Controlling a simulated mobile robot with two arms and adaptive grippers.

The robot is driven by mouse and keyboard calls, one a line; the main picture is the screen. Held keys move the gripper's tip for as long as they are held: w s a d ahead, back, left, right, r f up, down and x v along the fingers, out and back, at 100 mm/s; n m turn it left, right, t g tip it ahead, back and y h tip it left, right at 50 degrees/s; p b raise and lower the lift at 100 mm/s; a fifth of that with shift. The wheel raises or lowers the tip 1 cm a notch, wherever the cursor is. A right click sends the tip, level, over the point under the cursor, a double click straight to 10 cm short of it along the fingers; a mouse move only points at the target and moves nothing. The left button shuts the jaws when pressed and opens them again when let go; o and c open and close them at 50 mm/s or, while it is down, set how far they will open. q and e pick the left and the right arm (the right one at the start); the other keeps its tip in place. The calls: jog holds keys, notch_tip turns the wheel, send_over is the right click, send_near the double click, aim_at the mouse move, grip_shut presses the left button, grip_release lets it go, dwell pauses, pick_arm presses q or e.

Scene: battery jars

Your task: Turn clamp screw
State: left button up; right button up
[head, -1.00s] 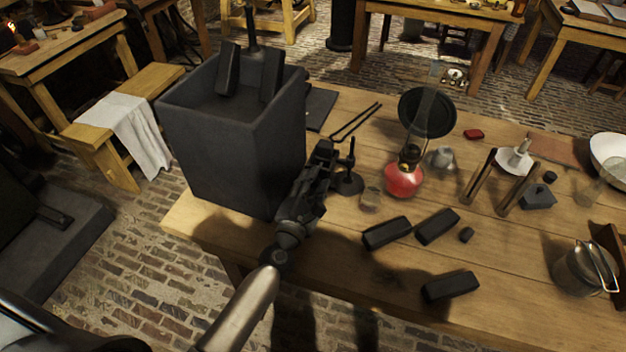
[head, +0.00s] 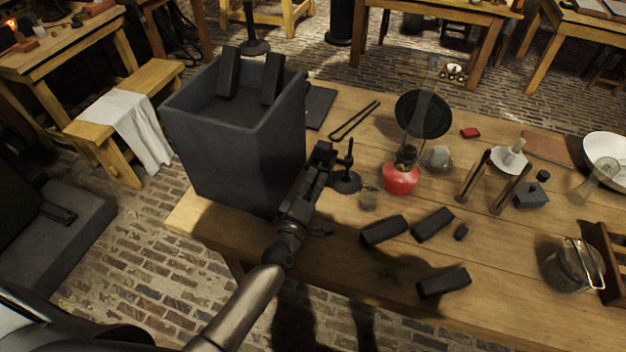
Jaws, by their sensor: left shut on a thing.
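A small black clamp stand (head: 345,183) with a round base and a thin upright stands on the table, right of the big dark jar (head: 228,140). My left gripper (head: 324,152) reaches in from below, between the jar and the stand, at the height of the upright's top. It is shut on a small dark part, which I take to be the clamp screw. The fingers and the dark metal blend together, so the screw itself is mostly hidden. My right gripper is not in view.
A red lamp (head: 401,180) with a round dark reflector (head: 423,114) stands right of the clamp stand. Black blocks (head: 384,231) lie nearer the front edge. A thin forked tool (head: 354,120) lies behind. The jar blocks the left side.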

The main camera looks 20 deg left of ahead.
pick_arm(q)
jog(key=shift+f+m+p, duration=0.15)
jog(key=shift+m+p, duration=0.4)
jog(key=shift+m, duration=1.35)
jog(key=o, duration=1)
jog(key=s, duration=1.2)
jog(key=shift+a, duration=0.2)
